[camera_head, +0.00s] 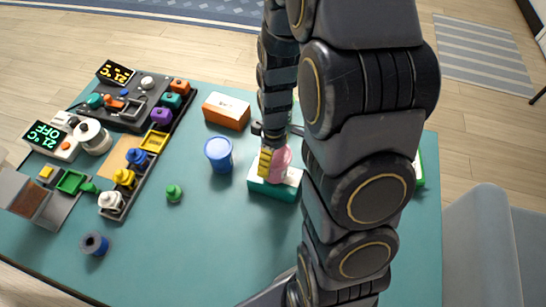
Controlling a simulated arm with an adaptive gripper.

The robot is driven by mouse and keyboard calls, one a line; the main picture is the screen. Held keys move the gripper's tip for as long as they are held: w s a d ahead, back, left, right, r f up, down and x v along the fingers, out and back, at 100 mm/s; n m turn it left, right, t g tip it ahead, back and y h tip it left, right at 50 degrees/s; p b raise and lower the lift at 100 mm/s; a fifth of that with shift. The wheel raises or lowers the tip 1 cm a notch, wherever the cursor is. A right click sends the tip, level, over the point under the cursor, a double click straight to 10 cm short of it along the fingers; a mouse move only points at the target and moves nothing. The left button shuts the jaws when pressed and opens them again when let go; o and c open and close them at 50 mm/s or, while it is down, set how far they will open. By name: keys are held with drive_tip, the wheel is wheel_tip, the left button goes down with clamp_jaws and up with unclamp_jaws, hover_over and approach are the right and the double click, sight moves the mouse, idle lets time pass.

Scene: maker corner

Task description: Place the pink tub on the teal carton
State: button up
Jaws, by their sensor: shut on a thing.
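The pink tub (282,158) is partly hidden behind my gripper and arm. My gripper (272,162) is shut on it, with a yellow finger showing at its left side. The teal carton (272,190), with a white top, stands on the table directly below the tub. The tub appears at the carton's top; I cannot tell whether it touches or hangs just above. My arm hides the right side of both.
A blue cup (219,154) stands left of the carton, and an orange box (227,111) with a white top lies behind. A small green piece (174,193) and a blue spool (95,243) are farther left. Trays and devices crowd the left; the front middle table (205,250) is clear.

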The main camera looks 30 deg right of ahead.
drive_tip(key=shift+f, duration=0.5)
drive_tip(key=shift+f, duration=0.1)
drive_tip(key=o, duration=1)
drive_tip(key=shift+o, duration=0.2)
drive_tip(key=r, duration=1.2)
drive_tip(key=shift+w+d, duration=0.15)
drive_tip(key=shift+d, duration=0.05)
drive_tip(key=s+a+r+m, duration=0.3)
drive_tip(key=s+a+r, duration=0.1)
drive_tip(key=s, duration=0.4)
drive_tip(key=s+a+r+m+g, duration=0.1)
drive_tip(key=s+a+r+m, duration=0.3)
drive_tip(key=s, duration=0.5)
drive_tip(key=shift+s+a+h, duration=0.15)
drive_tip(key=shift+h, duration=0.15)
